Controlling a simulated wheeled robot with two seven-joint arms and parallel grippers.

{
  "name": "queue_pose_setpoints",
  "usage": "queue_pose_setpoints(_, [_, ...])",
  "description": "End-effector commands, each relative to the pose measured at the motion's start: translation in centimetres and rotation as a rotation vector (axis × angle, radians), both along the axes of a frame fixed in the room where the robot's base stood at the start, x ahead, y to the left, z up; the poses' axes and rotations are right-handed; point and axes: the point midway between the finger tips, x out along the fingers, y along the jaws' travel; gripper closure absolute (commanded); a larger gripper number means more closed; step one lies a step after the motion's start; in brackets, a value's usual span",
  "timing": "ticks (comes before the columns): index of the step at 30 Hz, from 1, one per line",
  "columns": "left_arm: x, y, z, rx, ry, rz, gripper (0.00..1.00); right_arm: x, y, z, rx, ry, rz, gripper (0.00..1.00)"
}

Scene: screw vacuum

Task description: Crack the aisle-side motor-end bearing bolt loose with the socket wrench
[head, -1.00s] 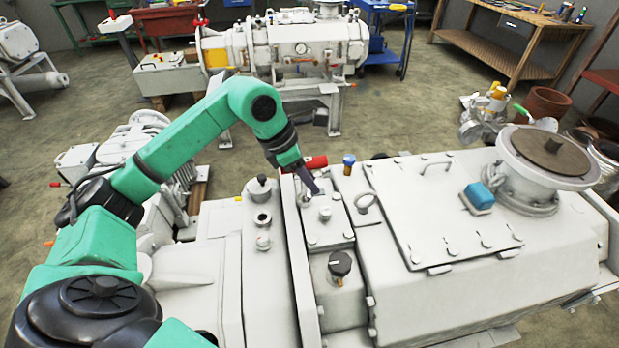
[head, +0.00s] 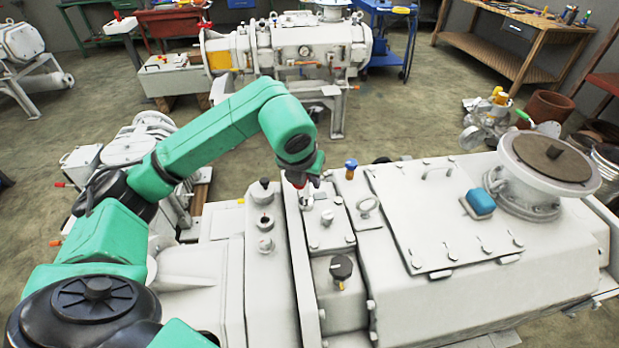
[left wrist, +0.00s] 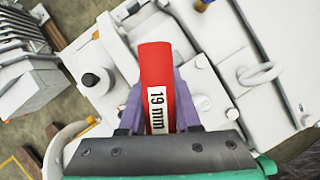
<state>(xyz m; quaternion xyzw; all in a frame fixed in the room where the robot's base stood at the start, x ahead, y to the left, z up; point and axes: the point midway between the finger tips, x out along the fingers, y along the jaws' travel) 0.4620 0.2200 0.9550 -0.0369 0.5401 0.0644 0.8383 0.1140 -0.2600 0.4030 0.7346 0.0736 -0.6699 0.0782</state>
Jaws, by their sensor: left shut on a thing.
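My left gripper (head: 305,183) is shut on the red handle of the socket wrench (left wrist: 157,75). A white label on the handle reads "19 mm". In the head view the wrench shows as a small bit of red and bright metal under the gripper, close above the small bearing cover (head: 326,236) at the motor end of the white pump. Several bolts stand on this cover, one of them a bolt (head: 327,217) just right of the tool. The socket is hidden, so I cannot tell whether it sits on a bolt. My right gripper is out of view.
A lifting eye (head: 367,205), a blue-topped fitting (head: 350,168) and a black knob (head: 341,266) stick up near the cover. Filler caps (head: 264,220) stand left of the cover. A second pump (head: 290,45) stands behind.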

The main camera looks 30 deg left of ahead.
Motion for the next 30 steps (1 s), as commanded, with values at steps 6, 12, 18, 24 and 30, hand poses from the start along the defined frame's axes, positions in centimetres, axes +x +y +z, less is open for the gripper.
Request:
queue_pose_setpoints(6, [0.0,0.1,0.1,-0.001,-0.003,0.082,1.00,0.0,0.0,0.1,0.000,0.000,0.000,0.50])
queue_pose_setpoints(12, [0.0,0.1,0.1,-0.001,-0.002,0.081,1.00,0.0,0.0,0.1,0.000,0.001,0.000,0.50])
queue_pose_setpoints(18, [0.0,0.1,0.9,-0.002,-0.002,0.079,1.00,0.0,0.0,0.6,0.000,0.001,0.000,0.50])
queue_pose_setpoints(24, [0.0,0.1,2.4,-0.001,-0.001,0.078,1.00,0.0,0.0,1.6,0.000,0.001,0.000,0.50])
queue_pose_setpoints(30, [0.0,0.1,3.1,-0.002,-0.001,0.078,1.00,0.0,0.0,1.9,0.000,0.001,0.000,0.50])
